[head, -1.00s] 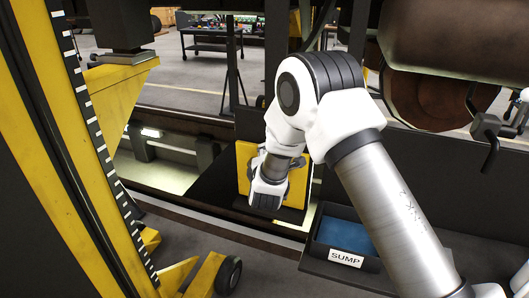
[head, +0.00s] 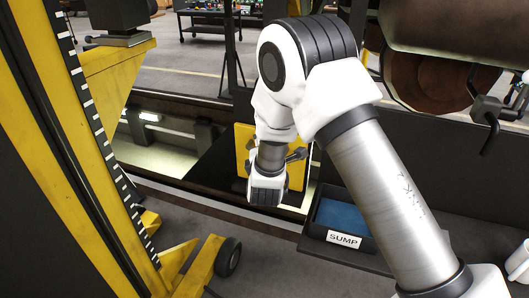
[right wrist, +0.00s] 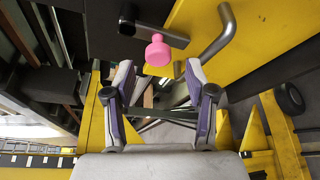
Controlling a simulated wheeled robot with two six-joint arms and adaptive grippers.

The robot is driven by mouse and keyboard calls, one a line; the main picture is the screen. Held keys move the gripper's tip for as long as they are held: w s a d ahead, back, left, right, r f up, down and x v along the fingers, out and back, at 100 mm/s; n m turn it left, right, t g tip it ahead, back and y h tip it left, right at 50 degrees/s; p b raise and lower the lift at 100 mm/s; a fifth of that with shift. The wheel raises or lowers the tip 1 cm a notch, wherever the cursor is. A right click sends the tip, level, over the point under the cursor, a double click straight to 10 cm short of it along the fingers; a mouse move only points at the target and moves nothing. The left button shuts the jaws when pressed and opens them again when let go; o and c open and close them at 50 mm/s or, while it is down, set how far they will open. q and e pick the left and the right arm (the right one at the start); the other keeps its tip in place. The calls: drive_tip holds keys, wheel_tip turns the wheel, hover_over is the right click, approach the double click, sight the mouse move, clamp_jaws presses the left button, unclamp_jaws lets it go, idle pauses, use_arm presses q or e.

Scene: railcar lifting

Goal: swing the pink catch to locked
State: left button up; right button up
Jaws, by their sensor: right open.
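The pink catch (right wrist: 158,51) shows in the right wrist view as a round pink knob on a dark bar beside a yellow plate (right wrist: 235,40). My right gripper (right wrist: 158,74) is open, with one finger on each side just below the knob in the picture. The knob lies near the gap between the fingertips; I cannot tell whether they touch it. In the head view my right arm reaches down in front of the yellow plate (head: 242,150) and hides the catch. My left gripper is not in view.
A grey bent handle (right wrist: 218,38) sticks out from the yellow plate close to the right finger. A yellow lifting jack (head: 112,150) stands at the left with a wheeled foot. A tray labelled SUMP (head: 343,239) sits to the right, under my arm.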

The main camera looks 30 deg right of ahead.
drive_tip(key=v, duration=0.7)
